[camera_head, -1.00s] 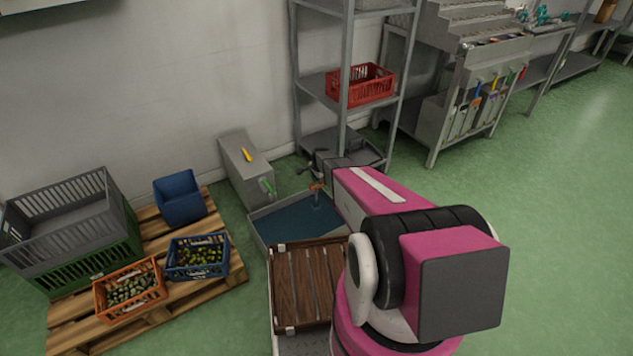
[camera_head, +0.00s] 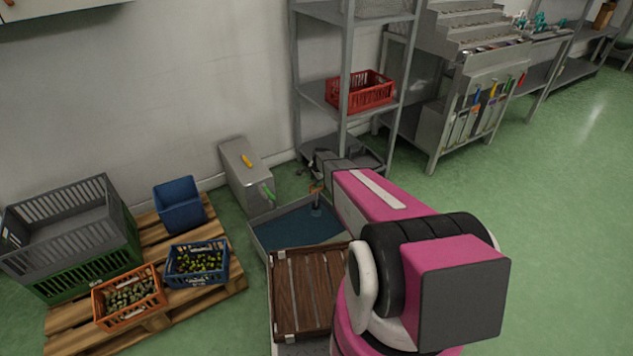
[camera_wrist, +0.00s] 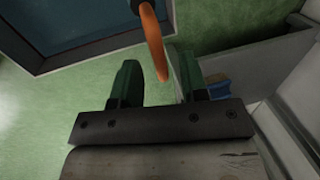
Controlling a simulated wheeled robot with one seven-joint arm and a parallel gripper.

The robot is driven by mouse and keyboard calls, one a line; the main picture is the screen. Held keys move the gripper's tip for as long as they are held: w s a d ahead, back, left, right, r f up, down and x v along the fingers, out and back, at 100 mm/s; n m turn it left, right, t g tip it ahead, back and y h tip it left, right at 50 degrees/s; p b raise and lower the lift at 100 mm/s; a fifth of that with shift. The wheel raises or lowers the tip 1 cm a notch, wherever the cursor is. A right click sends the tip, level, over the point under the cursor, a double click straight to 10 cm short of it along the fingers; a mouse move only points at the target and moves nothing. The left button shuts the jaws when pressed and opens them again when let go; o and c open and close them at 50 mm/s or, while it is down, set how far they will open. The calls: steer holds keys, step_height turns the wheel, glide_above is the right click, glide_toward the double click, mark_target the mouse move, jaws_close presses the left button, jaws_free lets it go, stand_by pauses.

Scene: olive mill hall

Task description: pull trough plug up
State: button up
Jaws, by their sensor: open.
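The trough (camera_head: 262,247) is a grey open basin with dark blue water, standing on the floor. The plug's orange handle (camera_head: 316,188) stands above the water on a thin upright stem near the trough's far right side. In the wrist view the orange handle (camera_wrist: 152,38) runs down into the gap between my fingertips. My gripper (camera_wrist: 154,75) is open, with a dark green finger on each side of that gap. I cannot tell whether either finger touches the handle. In the head view the fingers are too small to make out clearly. The plug's lower end is unclear under water.
A wooden slatted lid (camera_head: 308,292) lies in front of the trough. A grey box (camera_head: 244,172) with yellow and green handles stands behind it. A pallet (camera_head: 213,288) with crates is at the left. A metal shelf (camera_head: 344,95) rises close behind my arm. Green floor is free at the right.

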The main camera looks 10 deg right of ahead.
step_height(320, 180, up, 10)
steer(key=s, duration=0.2)
steer(key=shift+d, duration=0.35)
steer(key=s+r+n, duration=0.4)
steer(key=s+r, duration=0.2)
steer(key=s, duration=0.5)
steer(key=s+r+n+g, duration=0.1)
steer(key=s+r+n, duration=0.4)
steer(key=s, duration=0.6)
steer(key=s+a+r+n+g, duration=0.1)
steer(key=s+r+n, duration=0.3)
steer(key=s+r, duration=0.3)
steer(key=s, duration=0.4)
steer(key=shift+n+h, duration=0.3)
steer(key=shift+h, duration=0.1)
